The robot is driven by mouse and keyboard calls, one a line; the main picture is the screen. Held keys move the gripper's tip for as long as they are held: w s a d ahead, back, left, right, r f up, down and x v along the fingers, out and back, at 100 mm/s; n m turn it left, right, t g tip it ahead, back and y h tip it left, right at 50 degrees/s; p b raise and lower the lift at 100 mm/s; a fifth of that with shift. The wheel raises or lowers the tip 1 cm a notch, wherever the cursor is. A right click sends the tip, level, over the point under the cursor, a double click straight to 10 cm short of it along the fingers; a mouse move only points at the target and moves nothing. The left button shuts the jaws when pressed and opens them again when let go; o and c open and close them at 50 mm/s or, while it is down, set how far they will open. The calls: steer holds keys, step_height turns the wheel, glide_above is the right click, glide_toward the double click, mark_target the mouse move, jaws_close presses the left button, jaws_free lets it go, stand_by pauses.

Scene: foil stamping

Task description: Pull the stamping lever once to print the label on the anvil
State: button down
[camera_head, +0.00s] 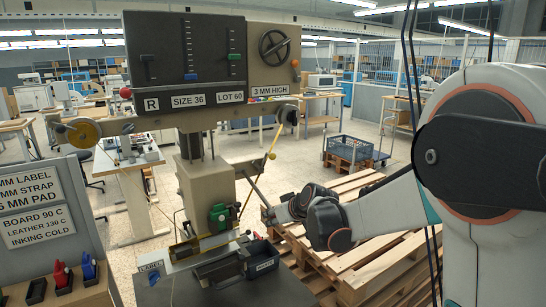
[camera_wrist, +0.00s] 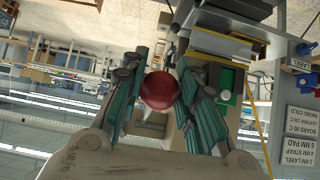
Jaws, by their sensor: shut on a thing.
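The stamping press (camera_head: 190,60) stands left of centre in the head view, with a dark panel with sliders on its head. Its anvil area (camera_head: 205,243) is below, edged by yellow bars; I cannot clearly make out a label on it. My gripper (camera_head: 272,213) is right of the press column, beside the anvil area. In the wrist view my gripper (camera_wrist: 158,90) is shut on the red lever knob (camera_wrist: 159,91), with the teal fingers on both sides of it. In the head view the knob is hidden by my gripper.
A sign reading LABEL (camera_head: 150,268) and a dark bin (camera_head: 262,259) are near the press foot. A sign board (camera_head: 33,215) stands at the left. Wooden pallets (camera_head: 385,255) lie behind my arm, and a blue crate (camera_head: 350,148) stands farther back.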

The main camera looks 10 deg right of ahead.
steer(key=shift+s+d+r+p, duration=0.1)
steer(key=shift+s+r+p, duration=0.1)
steer(key=shift+r+p, duration=0.6)
steer(key=shift+s+d+r+p, duration=0.1)
steer(key=shift+s+r+p, duration=0.1)
steer(key=shift+r+p, duration=0.6)
steer(key=shift+s+r+p, duration=0.2)
steer(key=shift+r+p, duration=0.3)
steer(key=shift+r, duration=0.6)
steer(key=shift+r+p, duration=1.1)
steer(key=shift+r, duration=0.5)
steer(key=shift+w+r+p, duration=0.1)
steer(key=shift+r+p, duration=0.9)
steer(key=shift+r, duration=0.55)
steer(key=w+a+r+p, duration=0.1)
steer(key=w+r+p, duration=0.3)
steer(key=r, duration=0.6)
steer(key=shift+p, duration=0.75)
steer(key=c, duration=1.1)
jaws_free()
steer(key=shift+a+r, duration=0.1)
steer(key=shift+s, duration=0.1)
